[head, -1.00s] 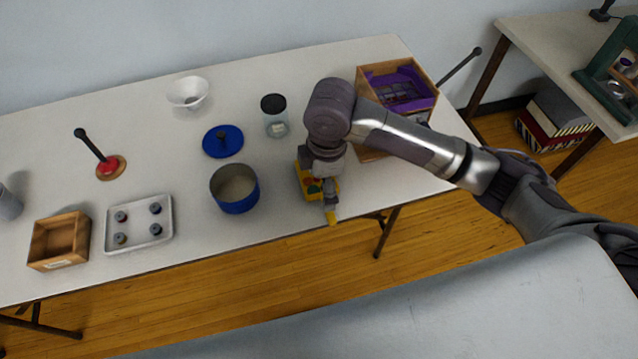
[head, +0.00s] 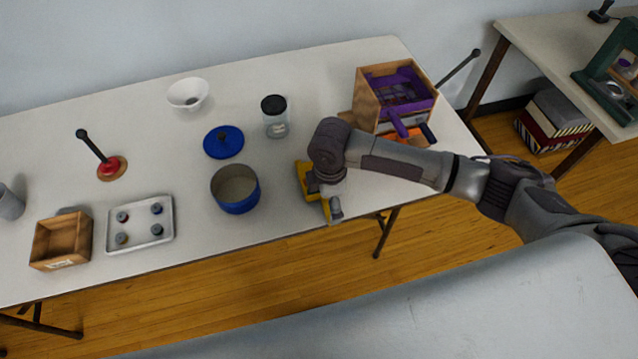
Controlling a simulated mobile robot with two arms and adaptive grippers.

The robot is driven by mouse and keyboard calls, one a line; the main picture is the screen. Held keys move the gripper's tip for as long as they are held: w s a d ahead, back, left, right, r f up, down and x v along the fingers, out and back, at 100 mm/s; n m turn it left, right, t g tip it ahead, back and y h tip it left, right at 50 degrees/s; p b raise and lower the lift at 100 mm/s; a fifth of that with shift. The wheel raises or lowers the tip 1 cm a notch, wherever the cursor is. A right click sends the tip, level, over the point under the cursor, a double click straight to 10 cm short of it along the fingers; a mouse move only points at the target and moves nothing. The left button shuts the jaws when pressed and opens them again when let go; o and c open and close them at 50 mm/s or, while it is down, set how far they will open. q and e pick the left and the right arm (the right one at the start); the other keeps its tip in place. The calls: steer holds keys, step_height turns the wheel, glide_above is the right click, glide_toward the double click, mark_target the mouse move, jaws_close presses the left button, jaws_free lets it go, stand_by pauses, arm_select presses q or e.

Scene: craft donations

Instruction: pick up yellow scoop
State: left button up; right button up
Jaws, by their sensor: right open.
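The yellow scoop (head: 302,172) lies at the front edge of the long white table, right of the blue pot. Only parts of its yellow body show, because my right arm covers most of it. My right gripper (head: 334,208) is right over it, pointing down at the table edge. It is open, but its fingers are mostly hidden. I cannot tell whether they touch the scoop. My left gripper is not in view.
The blue pot (head: 236,201) stands close on the left, with a blue lid (head: 223,141) and a jar (head: 275,128) behind. A wooden box with purple lining (head: 366,101) is at the back right. A metal tray (head: 110,242) lies at left.

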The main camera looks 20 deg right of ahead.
steer(key=shift+f, duration=1.35)
steer(key=c, duration=1)
steer(key=shift+o, duration=0.2)
steer(key=shift+r, duration=0.15)
